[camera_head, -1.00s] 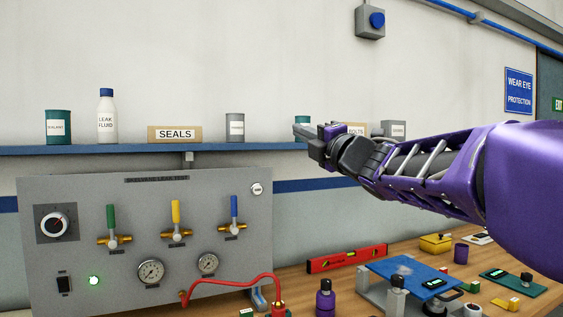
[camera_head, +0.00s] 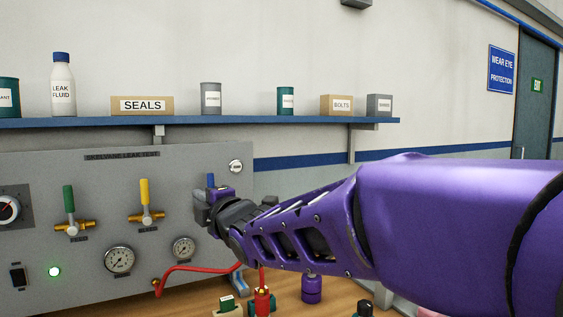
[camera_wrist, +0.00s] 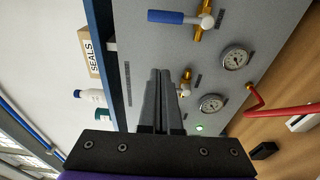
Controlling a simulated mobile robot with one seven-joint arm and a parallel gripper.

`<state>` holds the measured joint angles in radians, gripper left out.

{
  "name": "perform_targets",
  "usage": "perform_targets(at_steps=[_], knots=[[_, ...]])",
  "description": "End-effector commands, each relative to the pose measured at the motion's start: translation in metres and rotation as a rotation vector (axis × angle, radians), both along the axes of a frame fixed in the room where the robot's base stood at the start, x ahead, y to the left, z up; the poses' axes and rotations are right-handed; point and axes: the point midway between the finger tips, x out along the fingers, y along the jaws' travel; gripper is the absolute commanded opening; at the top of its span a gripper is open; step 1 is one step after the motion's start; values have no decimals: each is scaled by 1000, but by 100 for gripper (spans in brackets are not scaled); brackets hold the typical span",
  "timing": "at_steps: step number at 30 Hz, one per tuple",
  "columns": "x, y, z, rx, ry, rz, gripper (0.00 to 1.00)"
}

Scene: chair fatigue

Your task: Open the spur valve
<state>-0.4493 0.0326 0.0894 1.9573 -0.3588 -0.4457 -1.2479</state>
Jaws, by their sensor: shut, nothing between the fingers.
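The grey leak-test panel (camera_head: 110,190) carries a green-handled valve (camera_head: 68,198), a yellow-handled valve (camera_head: 145,192) and a blue-handled valve (camera_head: 211,180). The labels beneath are too small to read, so I cannot tell which is the spur valve. The green and yellow levers point up across their brass bodies. My gripper (camera_head: 203,200) is in front of the blue valve in the head view and hides most of it. In the wrist view my gripper (camera_wrist: 160,72) is shut and empty. The blue lever (camera_wrist: 180,17) shows beyond its tips, and a brass valve (camera_wrist: 186,78) is partly hidden beside the fingers.
Two gauges (camera_head: 119,260) (camera_head: 183,248) sit below the valves, with a red hose (camera_head: 200,267) running from the panel. A blue shelf (camera_head: 210,123) with bottles, cans and boxes overhangs the panel. Small items stand on the wooden bench at lower right.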

Motion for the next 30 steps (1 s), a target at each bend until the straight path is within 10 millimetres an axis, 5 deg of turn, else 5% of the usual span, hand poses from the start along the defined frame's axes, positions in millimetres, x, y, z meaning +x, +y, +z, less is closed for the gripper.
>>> perform_targets(at_steps=[18,22,30], knots=[[79,65,-2,-1,3,0,0],[85,42,0,-2,2,-5,0],[90,25,-1,-1,2,-2,0]])
